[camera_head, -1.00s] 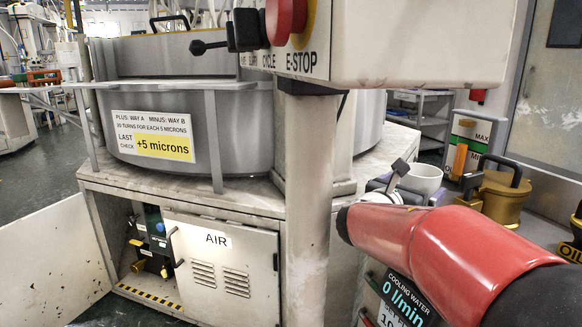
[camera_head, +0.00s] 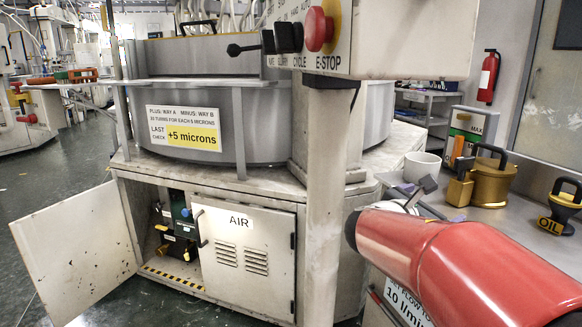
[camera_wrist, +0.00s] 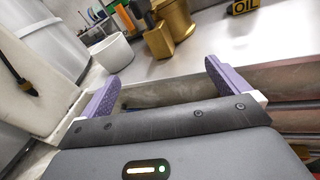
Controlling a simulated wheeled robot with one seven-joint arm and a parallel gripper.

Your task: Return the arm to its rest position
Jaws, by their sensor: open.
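My red arm reaches in from the lower right in the head view. In the wrist view my gripper (camera_wrist: 160,88) is open, its two purple fingers apart with nothing between them. It is near the front edge of the grey bench (camera_wrist: 190,50). In the head view the fingers are mostly hidden behind my arm. A white cup (camera_head: 421,167) stands on the bench beyond my gripper, and it also shows in the wrist view (camera_wrist: 113,53).
A brass can (camera_head: 491,184) and an oil container (camera_head: 561,207) stand on the bench. The machine's post (camera_head: 324,200) and E-STOP box (camera_head: 410,45) are left of my arm. The cabinet door (camera_head: 75,255) at lower left hangs open. A fire extinguisher (camera_head: 488,76) hangs behind.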

